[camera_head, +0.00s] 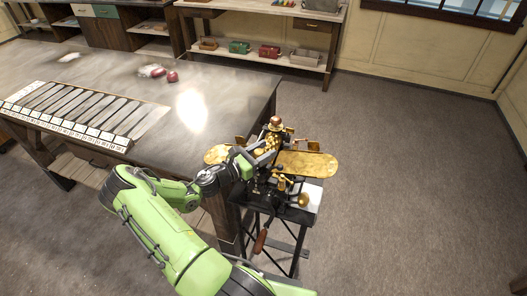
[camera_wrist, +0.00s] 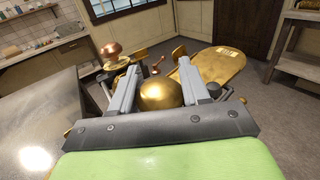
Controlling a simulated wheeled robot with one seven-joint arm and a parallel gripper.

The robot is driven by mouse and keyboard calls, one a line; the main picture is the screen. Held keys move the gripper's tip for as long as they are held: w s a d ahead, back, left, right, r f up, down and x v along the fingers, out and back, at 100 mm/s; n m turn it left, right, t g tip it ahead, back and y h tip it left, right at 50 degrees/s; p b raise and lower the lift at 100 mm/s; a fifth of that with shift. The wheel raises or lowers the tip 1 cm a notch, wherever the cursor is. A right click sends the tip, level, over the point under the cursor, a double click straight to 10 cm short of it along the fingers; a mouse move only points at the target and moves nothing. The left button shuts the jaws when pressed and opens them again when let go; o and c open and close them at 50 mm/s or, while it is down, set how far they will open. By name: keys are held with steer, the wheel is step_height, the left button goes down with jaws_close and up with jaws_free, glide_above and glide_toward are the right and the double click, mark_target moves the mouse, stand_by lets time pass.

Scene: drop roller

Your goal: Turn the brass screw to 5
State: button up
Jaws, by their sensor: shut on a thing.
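The drop roller, a brass and black machine (camera_head: 278,183), stands on a small black stand right of the big table. My gripper (camera_head: 262,152) reaches it from the left. In the wrist view my gripper (camera_wrist: 159,72) has its two grey fingers on either side of a round brass knob (camera_wrist: 160,95), shut on it. I take this knob to be the head of the brass screw. Its shaft and any scale or number are hidden or too small to read. A copper knob (camera_wrist: 112,48) tops the machine, ahead and left of my fingers.
Flat brass trays (camera_head: 308,164) stick out from the machine, close to my gripper. A wooden-handled crank (camera_head: 261,238) hangs below. The big table (camera_head: 232,92) carries a long slotted board (camera_head: 88,112) and red objects (camera_head: 172,76). Open floor lies to the right.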

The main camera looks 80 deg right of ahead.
steer(key=shift+n+t+h, duration=0.3)
steer(key=shift+n, duration=0.1)
steer(key=n+t+h, duration=0.1)
steer(key=t, duration=0.1)
steer(key=n+t+h, duration=0.1)
steer(key=n+t, duration=0.1)
steer(key=n+t+b, duration=0.1)
steer(key=t, duration=0.1)
steer(key=shift+w+d+f+h, duration=0.2)
steer(key=shift+w+h, duration=0.1)
steer(key=shift+h, duration=0.1)
steer(key=shift+w+n+t+b, duration=0.2)
steer(key=shift+n+t+b, duration=0.65)
steer(key=shift+n+t, duration=0.75)
steer(key=shift+t, duration=0.6)
steer(key=shift+w+r+t+b, duration=0.1)
steer(key=shift+t+b, duration=0.2)
steer(key=o, duration=1.1)
steer(key=shift+c, duration=0.2)
